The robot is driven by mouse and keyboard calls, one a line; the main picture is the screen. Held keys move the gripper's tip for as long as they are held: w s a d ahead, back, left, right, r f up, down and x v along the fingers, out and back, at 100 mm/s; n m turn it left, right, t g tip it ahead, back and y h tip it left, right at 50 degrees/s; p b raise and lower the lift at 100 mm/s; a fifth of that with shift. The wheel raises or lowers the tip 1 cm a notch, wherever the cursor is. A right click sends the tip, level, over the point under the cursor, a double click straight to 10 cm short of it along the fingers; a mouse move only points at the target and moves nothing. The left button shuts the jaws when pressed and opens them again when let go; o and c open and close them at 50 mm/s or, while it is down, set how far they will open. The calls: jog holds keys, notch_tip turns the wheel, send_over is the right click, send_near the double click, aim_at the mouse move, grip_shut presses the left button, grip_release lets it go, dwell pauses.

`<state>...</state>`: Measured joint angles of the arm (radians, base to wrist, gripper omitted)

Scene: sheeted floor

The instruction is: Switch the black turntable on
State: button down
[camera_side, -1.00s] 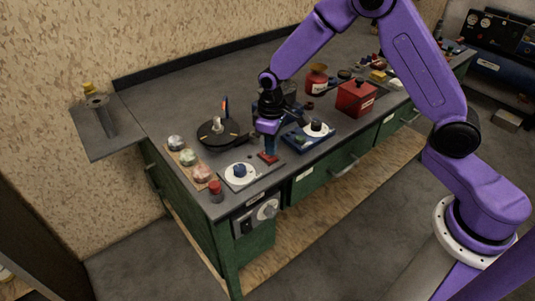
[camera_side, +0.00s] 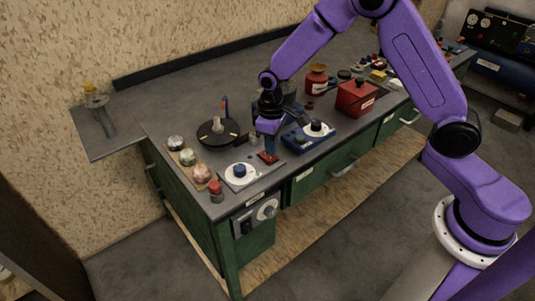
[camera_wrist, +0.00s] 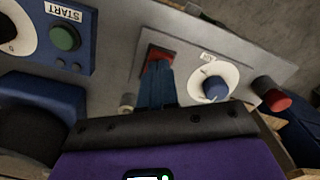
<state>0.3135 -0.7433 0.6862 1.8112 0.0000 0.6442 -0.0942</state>
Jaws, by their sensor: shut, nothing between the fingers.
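The black turntable (camera_side: 206,138) is a round dark disc on the bench at the left, with a small pale object (camera_side: 217,125) standing at its middle. To its front right is a grey panel with a white dial and blue knob (camera_side: 240,171) and a red switch (camera_side: 268,158). My gripper (camera_side: 269,151) points down, shut and empty, with its tips at the red switch. In the wrist view the blue fingers (camera_wrist: 155,85) reach the red switch (camera_wrist: 158,56) and hide part of it. I cannot tell whether they press it.
A blue box (camera_side: 301,141) with a green START button (camera_wrist: 65,38) stands close right of my gripper. A red knob (camera_side: 215,188) is at the front corner. A board with several stones (camera_side: 189,158) lies left. A red box (camera_side: 356,98) stands farther right.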

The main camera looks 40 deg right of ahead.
aim_at(271, 158)
jog(key=shift+f, duration=1)
dwell(0.7)
jog(key=shift+r, duration=3.55)
jog(key=s+d+r+n, duration=0.2)
jog(key=s+r, duration=0.1)
jog(key=s, duration=0.7)
jog(key=s+d+r+n, duration=0.2)
jog(key=s+r, duration=0.1)
jog(key=s, duration=0.8)
jog(key=s+d+r+n, duration=0.2)
jog(key=s+r, duration=0.1)
jog(key=s, duration=0.7)
jog(key=shift+s+d+n, duration=0.3)
jog(key=shift+d, duration=0.05)
